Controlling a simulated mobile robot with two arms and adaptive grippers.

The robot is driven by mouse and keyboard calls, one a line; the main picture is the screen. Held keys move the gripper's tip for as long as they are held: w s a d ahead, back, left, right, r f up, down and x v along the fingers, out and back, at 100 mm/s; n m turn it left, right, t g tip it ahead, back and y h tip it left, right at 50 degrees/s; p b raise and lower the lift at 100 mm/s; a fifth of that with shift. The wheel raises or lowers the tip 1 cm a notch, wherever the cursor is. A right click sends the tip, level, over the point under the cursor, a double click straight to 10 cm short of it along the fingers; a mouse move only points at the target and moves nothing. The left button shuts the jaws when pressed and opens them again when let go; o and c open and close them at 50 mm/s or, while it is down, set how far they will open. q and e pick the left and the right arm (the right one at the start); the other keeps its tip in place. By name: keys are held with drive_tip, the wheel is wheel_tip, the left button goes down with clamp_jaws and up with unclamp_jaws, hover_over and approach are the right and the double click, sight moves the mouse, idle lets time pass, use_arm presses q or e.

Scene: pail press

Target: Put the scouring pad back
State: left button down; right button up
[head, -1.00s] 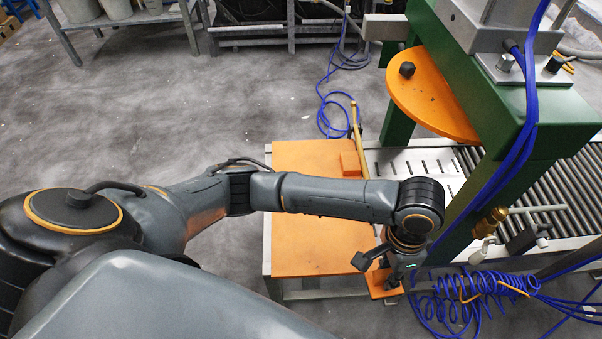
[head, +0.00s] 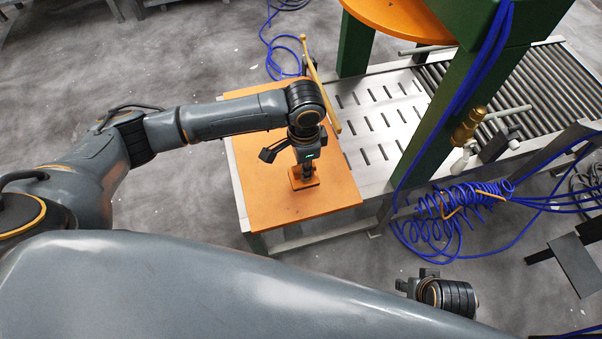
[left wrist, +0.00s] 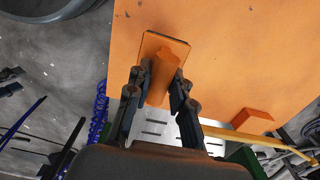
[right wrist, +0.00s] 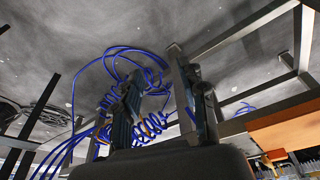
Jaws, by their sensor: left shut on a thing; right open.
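The scouring pad (head: 304,184) is an orange plate with a dark edge and an orange grip block. My left gripper (head: 306,168) points down and is shut on the block. In the left wrist view the gripper's fingers (left wrist: 160,88) close on both sides of the block, with the pad's plate (left wrist: 152,46) beyond them. The pad is over the orange tabletop (head: 262,200); I cannot tell whether it touches. My right gripper (right wrist: 160,95) is open and empty over the floor, with its wrist low in the head view.
A small orange block (left wrist: 252,121) sits on the tabletop, hidden in the head view. A yellow bar (head: 320,85) rises beside the slotted metal plate (head: 378,115). The green press frame (head: 435,125), roller conveyor (head: 490,85) and coiled blue hoses (head: 455,205) are to the right.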

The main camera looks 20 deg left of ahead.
use_arm(q)
drive_tip(key=shift+w+a+f, duration=0.25)
drive_tip(key=shift+w+f, duration=0.05)
drive_tip(key=shift+f, duration=0.15)
drive_tip(key=shift+w+a+f, duration=0.25)
drive_tip(key=shift+f, duration=0.2)
wheel_tip(320, 180, down, 3)
drive_tip(key=shift+r+b, duration=0.15)
drive_tip(key=shift+b, duration=0.65)
use_arm(e)
wheel_tip(320, 180, up, 7)
drive_tip(key=shift+s, duration=0.45)
drive_tip(key=shift+d, duration=0.1)
use_arm(q)
drive_tip(key=c, duration=1.2)
unclamp_jaws()
drive_tip(key=shift+f, duration=0.2)
drive_tip(key=shift+o, duration=0.2)
